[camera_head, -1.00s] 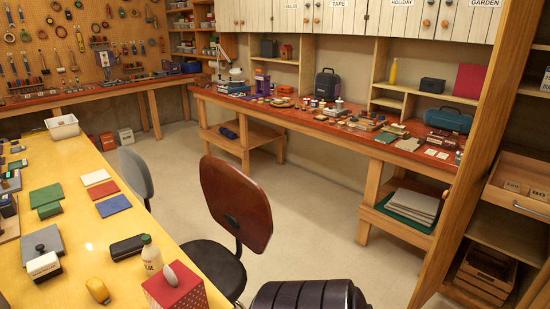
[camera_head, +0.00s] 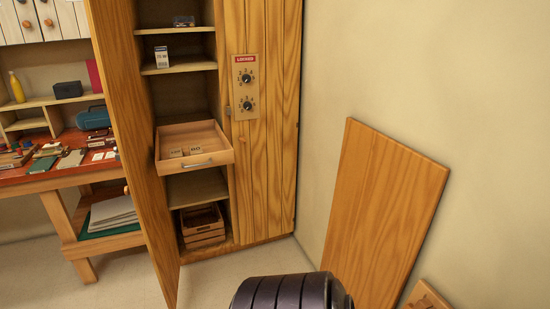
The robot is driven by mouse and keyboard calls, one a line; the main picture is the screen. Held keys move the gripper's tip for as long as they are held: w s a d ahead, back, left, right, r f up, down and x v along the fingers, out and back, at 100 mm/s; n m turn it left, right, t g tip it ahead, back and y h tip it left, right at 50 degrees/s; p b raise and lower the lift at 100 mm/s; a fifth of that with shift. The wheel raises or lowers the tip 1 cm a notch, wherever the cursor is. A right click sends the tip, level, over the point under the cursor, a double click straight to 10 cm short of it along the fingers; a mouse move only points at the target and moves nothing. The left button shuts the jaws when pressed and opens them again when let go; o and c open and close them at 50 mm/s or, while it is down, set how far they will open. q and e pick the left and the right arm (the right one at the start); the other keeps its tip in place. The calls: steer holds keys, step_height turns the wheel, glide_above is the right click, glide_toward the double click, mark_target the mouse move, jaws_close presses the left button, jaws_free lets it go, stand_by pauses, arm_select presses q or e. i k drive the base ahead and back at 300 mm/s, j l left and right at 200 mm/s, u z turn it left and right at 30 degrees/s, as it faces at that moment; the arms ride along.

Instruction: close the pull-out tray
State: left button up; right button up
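The pull-out tray (camera_head: 212,158) is a light wooden drawer in the tall wooden locker. It sticks out of the locker front, with a metal handle on its front face. Neither gripper shows in the view. A dark ribbed part of my own body is at the bottom middle, well short of the locker.
The locker's tall door (camera_head: 134,140) stands open at the left of the tray. A slatted crate (camera_head: 202,226) sits below it. A wooden board (camera_head: 384,215) leans on the right wall. A workbench (camera_head: 60,178) is at the left. The floor before the locker looks clear.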

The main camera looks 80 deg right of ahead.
mark_target(218, 150)
steer(key=z, duration=2.05)
